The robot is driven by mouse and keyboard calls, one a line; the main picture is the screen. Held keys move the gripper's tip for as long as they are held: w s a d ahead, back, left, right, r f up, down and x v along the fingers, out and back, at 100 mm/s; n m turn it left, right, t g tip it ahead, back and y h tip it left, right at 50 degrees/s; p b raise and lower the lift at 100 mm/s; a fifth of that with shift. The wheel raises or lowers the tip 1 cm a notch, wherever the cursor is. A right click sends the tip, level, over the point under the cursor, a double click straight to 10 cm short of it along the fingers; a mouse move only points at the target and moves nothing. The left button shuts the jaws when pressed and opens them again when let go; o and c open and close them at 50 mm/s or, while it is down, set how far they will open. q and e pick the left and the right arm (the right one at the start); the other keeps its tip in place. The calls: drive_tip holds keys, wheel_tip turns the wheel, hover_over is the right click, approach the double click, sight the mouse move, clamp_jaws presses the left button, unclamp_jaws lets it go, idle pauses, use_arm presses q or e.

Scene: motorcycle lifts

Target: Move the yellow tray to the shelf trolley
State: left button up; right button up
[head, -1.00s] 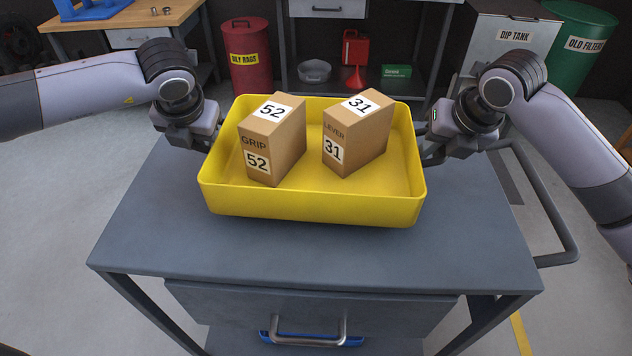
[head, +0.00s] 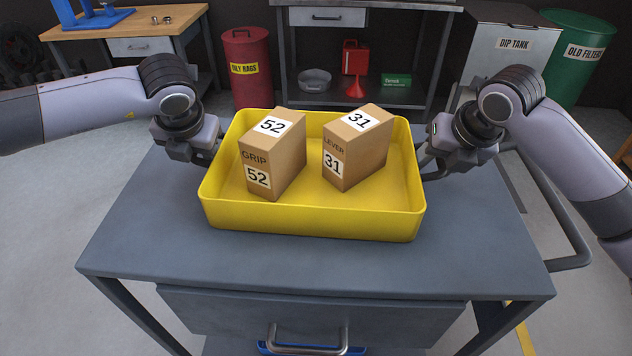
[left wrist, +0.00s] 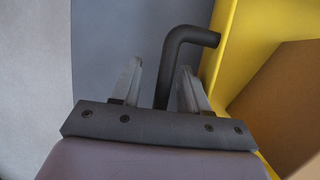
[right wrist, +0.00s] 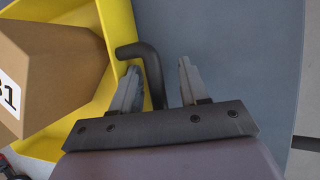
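The yellow tray (head: 315,222) is over the grey top of a drawer cart, level; I cannot tell whether it rests fully on it. It holds two cardboard boxes, GRIP 52 (head: 280,160) and LEVER 31 (head: 360,152). My left gripper (head: 212,155) is at the tray's left end and my right gripper (head: 425,165) at its right end. In the left wrist view a black bent handle (left wrist: 170,65) stands between the spread fingers. In the right wrist view the other handle (right wrist: 150,75) is between spread fingers, close to the left one. Both grippers look open, with gaps beside the handles.
The grey cart top (head: 310,265) has free room in front of the tray; its push rail (head: 570,262) is at the right. Behind stand a red OILY RAGS bin (head: 247,70), a shelved bench (head: 365,18), a dip tank (head: 512,45) and a green bin (head: 580,55).

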use_arm(q)
drive_tip(key=v, duration=0.7)
use_arm(e)
drive_tip(key=shift+a, duration=0.1)
use_arm(q)
drive_tip(key=shift+s+d+r, duration=0.1)
drive_tip(key=shift+s+r, duration=0.1)
drive_tip(key=shift+r, duration=0.25)
use_arm(e)
drive_tip(key=shift+r, duration=0.15)
drive_tip(key=v, duration=1.1)
drive_tip(key=shift+s+r, duration=0.2)
drive_tip(key=shift+r, duration=0.1)
